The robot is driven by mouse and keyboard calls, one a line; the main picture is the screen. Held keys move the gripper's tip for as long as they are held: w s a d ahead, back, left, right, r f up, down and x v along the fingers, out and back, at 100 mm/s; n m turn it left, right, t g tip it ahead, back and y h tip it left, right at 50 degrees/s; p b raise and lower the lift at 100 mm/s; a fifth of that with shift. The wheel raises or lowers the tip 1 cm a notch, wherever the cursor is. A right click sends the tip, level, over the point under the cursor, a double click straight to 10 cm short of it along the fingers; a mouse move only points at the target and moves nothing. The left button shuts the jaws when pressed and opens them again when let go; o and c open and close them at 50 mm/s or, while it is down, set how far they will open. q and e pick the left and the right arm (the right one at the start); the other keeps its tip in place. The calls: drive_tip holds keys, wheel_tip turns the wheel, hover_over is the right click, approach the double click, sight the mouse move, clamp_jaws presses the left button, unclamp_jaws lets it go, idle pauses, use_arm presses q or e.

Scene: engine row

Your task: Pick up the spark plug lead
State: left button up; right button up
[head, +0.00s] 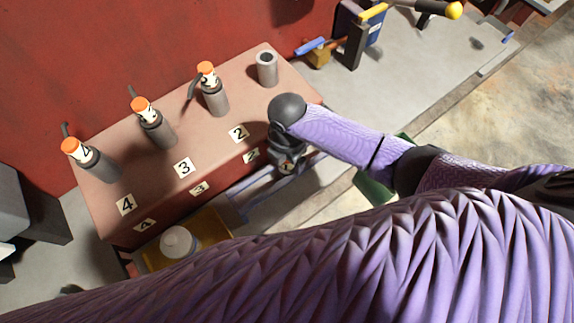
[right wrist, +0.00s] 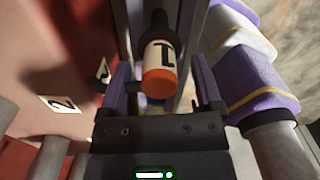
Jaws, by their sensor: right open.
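The spark plug lead marked 1 (right wrist: 159,68), with an orange end, a white label and a dark boot, shows in the right wrist view. My right gripper (right wrist: 160,88) is open, with one purple finger on each side of the lead's orange end. I cannot tell whether either finger touches it. In the head view my right wrist hangs at the front right edge of the red engine block (head: 215,140), and its fingertips are hard to make out. The bare grey post (head: 267,69) at the block's right end has no lead on it. My left gripper is not in view.
Leads marked 2 (head: 207,76), 3 (head: 145,110) and 4 (head: 78,150) stand on posts along the block. A yellow tray (head: 213,226) with a white round thing is in front. Blue and yellow tools (head: 318,50) lie behind right.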

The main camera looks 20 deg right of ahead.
clamp_jaws()
idle(0.3)
